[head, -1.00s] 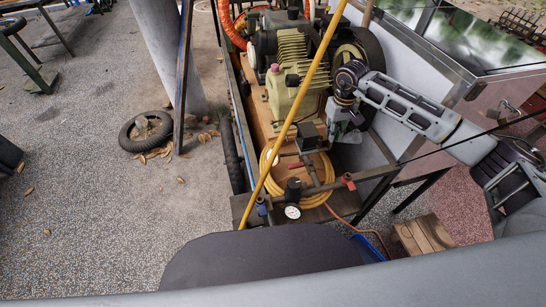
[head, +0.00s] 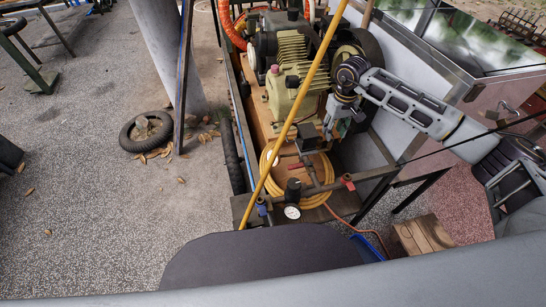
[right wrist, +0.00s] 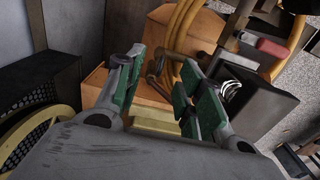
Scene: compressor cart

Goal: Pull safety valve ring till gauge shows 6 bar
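The compressor (head: 290,85) stands on its cart with a black switch box (head: 307,137) in front of it. A round white-faced gauge (head: 292,212) sits on the pipe at the cart's near end; its reading is too small to make out. My right gripper (head: 333,122) is just right of and above the switch box. In the right wrist view its green-padded fingers (right wrist: 158,95) are apart, with nothing clearly held. The box (right wrist: 252,100) lies right of the fingers. My left gripper is out of view.
A coiled yellow hose (head: 270,180) lies on the cart, and one length rises diagonally across the view. A wall panel (head: 415,55) bounds the right. Open floor (head: 110,220) lies left, with a loose tyre (head: 128,136).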

